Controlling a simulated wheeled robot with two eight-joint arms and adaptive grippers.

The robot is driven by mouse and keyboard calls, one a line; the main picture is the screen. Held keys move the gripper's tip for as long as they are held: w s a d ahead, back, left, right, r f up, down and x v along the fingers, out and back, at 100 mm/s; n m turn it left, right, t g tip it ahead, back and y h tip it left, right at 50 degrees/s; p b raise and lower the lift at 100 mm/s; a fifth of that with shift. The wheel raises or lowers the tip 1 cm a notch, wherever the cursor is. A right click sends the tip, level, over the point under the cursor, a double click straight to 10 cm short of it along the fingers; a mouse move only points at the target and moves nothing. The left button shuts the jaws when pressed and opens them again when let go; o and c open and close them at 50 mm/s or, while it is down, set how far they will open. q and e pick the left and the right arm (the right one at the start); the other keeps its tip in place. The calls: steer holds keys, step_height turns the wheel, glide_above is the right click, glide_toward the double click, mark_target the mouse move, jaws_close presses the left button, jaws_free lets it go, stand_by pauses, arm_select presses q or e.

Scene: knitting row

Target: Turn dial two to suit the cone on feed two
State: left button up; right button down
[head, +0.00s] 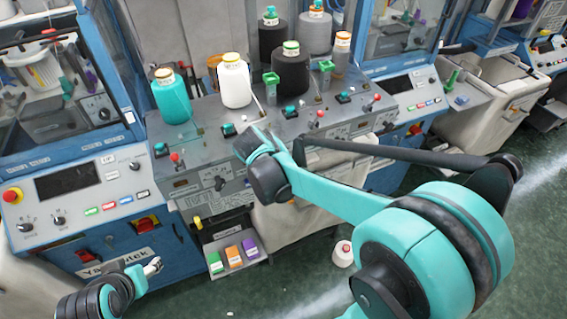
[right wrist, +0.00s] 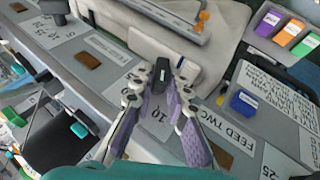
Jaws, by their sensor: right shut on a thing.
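In the right wrist view my right gripper (right wrist: 165,88) is shut on a black dial knob (right wrist: 161,70). A "FEED TWO" label (right wrist: 222,134) lies beside it, and a scale figure 10 (right wrist: 158,113) shows by the fingers. In the head view my right forearm and wrist cover this dial. A white cone (head: 235,84) stands second from the left in the front row, behind my right wrist. A teal cone (head: 172,100) is left of it and a black cone (head: 291,74) right of it. Their labels are too small to read. My left gripper (head: 154,266) is low at the left, away from the panel.
Another dial (head: 220,183) sits on the panel front to the left. A tray below holds green (head: 215,262), orange (head: 233,256) and purple (head: 249,248) cards. A small white cone (head: 343,254) is on the floor. Machines with blue frames flank the panel.

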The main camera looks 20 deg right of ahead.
steer(key=shift+a+f+h+b, duration=0.15)
steer(key=shift+h+b, duration=0.5)
steer(key=shift+h, duration=0.25)
steer(key=c, duration=1.5)
jaws_free()
steer(key=v, duration=1.2)
